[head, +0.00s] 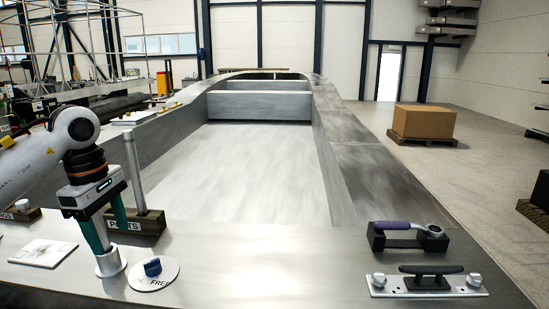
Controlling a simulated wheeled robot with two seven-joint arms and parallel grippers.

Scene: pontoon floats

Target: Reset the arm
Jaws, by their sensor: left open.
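My left arm comes in from the left, and my left gripper (105,240) points down over the near deck. Its two teal fingers are apart. The fingertips are just above and behind a short metal cylinder (111,264) with a flange at its foot; I cannot tell whether they touch it. I see nothing held between the fingers. My right gripper is not in view.
A round plate marked FREE with a blue knob (152,267) lies right of the cylinder. A cleat (431,270) and purple-handled tool (393,225) sit at right. The middle deck is clear.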

